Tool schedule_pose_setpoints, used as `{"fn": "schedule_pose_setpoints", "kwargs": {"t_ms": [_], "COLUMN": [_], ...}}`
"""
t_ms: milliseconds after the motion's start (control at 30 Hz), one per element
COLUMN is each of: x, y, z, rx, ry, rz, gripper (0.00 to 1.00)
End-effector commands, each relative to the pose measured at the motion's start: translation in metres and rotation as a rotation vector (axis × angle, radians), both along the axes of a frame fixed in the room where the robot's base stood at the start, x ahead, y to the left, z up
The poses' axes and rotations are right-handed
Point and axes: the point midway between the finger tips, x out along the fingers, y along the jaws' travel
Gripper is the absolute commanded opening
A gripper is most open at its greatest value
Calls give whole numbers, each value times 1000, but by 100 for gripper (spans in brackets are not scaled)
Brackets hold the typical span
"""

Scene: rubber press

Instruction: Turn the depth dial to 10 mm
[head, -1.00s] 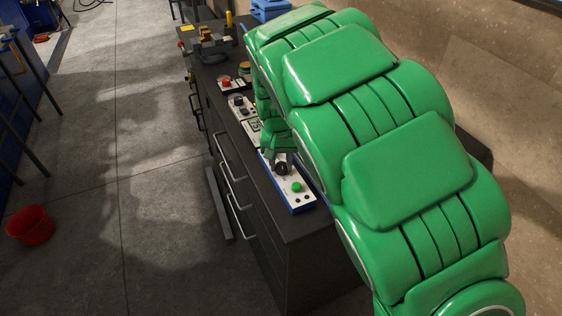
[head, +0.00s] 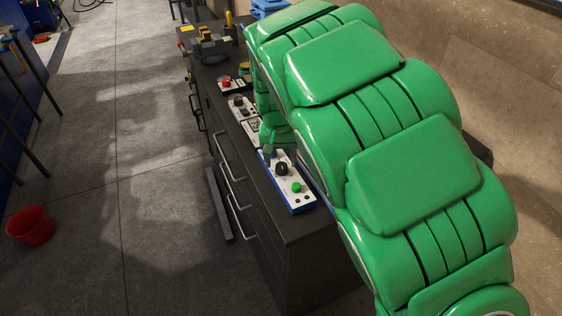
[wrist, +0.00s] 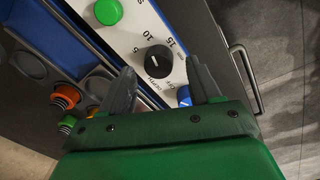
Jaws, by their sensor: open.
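The depth dial (wrist: 153,61) is a round black knob with a short white mark, on a white panel with a blue edge. Printed numbers 5, 10 and 15 run around one side of it. The mark is too small to read exactly against them. In the head view the dial (head: 281,169) shows on the near control box (head: 301,201). My gripper (wrist: 162,70) is open and empty in the wrist view, its two fingers spread, with the dial just beyond and between the tips. In the head view it (head: 277,151) hangs just behind the dial, its fingertips hard to see.
Orange and green capped parts (wrist: 66,97) stand in holders at left. More control panels (head: 241,104) line the dark cabinet. A red bucket (head: 31,225) stands on open floor.

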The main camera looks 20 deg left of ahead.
Motion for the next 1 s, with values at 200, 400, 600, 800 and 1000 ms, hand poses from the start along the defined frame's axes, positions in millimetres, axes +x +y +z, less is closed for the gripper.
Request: {"fn": "schedule_pose_setpoints", "kwargs": {"t_ms": [200,400,600,800,1000], "x": [-1,-1,-2,-2,-3], "y": [1,3,3,3,0], "z": [31,56,62,61,63], "rx": [0,-2,-2,-2,-1], "ry": [1,2,2,3,2], "rz": [-1,-1,-1,-1,-7], "gripper": [62,62,62,62,62]}}
